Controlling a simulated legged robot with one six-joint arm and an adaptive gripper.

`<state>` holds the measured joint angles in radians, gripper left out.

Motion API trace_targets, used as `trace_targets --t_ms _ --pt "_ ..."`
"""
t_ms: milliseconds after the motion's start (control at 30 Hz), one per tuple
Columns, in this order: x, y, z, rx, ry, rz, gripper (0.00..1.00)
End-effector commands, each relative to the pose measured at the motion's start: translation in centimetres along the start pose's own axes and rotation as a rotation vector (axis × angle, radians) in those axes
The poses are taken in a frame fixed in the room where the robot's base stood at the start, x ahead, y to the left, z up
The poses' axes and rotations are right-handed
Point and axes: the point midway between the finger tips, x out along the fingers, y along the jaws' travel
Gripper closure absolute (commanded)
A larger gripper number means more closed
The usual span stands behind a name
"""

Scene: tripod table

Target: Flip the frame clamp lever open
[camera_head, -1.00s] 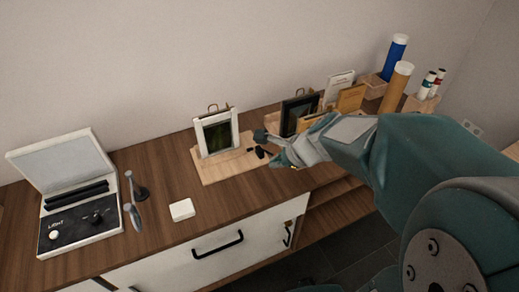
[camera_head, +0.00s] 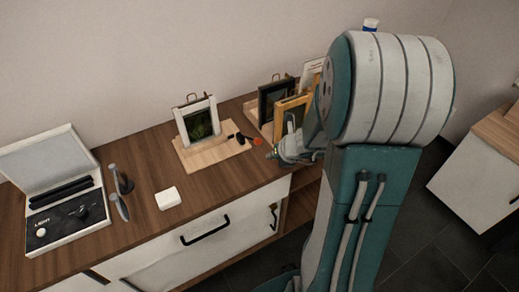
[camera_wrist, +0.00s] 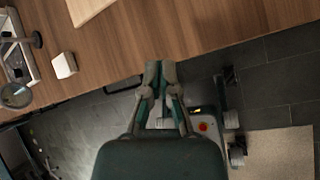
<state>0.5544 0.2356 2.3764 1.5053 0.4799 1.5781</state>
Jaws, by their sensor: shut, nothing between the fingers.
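A white picture frame (camera_head: 198,121) with a dark green picture stands upright on a light wooden board (camera_head: 208,158). A small black clamp lever (camera_head: 240,138) sits at the right end of the board, with an orange-red tip (camera_head: 257,141) beside it pointing right. The lever is too small to tell its exact angle. My gripper (camera_head: 272,155) is to the right of the board, near the counter's front edge, apart from the lever. In the wrist view my gripper (camera_wrist: 161,68) is shut and empty over the counter edge. A corner of the board (camera_wrist: 88,8) shows at top left there.
Darker and golden frames (camera_head: 274,98) stand right of the board, close to my arm. A white block (camera_head: 167,198), a dark upright tool (camera_head: 121,180) and an open light case (camera_head: 60,205) are to the left. A drawer handle (camera_head: 205,230) juts from the front.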

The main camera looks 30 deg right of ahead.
Motion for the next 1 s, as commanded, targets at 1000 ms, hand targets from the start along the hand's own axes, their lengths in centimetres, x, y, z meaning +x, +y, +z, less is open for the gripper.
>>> trace_targets --t_ms 1000 --pt "9.2 0.0 2.2 -0.005 -0.003 -0.001 1.00"
